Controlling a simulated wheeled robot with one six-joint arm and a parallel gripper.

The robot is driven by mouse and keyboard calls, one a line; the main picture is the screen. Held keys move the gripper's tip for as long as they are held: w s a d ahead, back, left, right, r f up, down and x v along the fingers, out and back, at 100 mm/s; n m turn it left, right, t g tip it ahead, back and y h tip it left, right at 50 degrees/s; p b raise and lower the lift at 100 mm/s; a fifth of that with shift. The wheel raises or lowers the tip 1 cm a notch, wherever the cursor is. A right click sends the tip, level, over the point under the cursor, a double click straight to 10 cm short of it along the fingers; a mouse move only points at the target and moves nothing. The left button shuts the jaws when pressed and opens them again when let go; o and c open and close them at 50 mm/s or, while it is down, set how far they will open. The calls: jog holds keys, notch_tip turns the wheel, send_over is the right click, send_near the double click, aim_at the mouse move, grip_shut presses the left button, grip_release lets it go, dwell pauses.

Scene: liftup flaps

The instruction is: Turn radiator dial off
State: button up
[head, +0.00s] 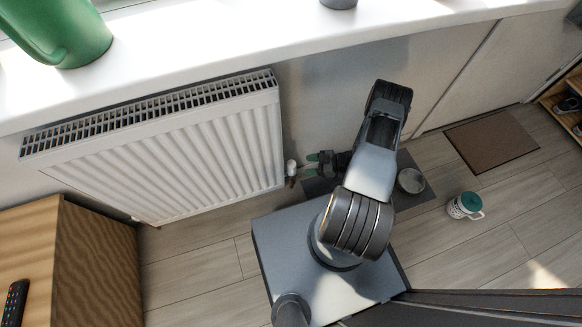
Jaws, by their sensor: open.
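The white radiator (175,150) hangs on the wall under the window sill, left of my arm. Its small white dial (291,167) sits at the radiator's right edge, on a short valve with a copper-coloured lower part. The fingertips are just right of the dial; a small gap seems to show, but I cannot tell the exact distance in depth. The dial's markings are too small to read.
The white sill (300,35) runs above, with a green jug (62,35) on it. A wooden cabinet (95,255) with a remote (14,302) stands at lower left. A bowl (411,181), a mug (465,206) and a brown mat (491,142) lie on the floor at right.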

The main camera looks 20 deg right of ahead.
aim_at(291, 167)
jog(key=b+x, duration=0.2)
jog(key=x, duration=0.6)
jog(key=shift+a+f, duration=0.15)
jog(key=shift+a, duration=0.05)
jog(key=shift+c, duration=0.3)
jog(key=c, duration=0.6)
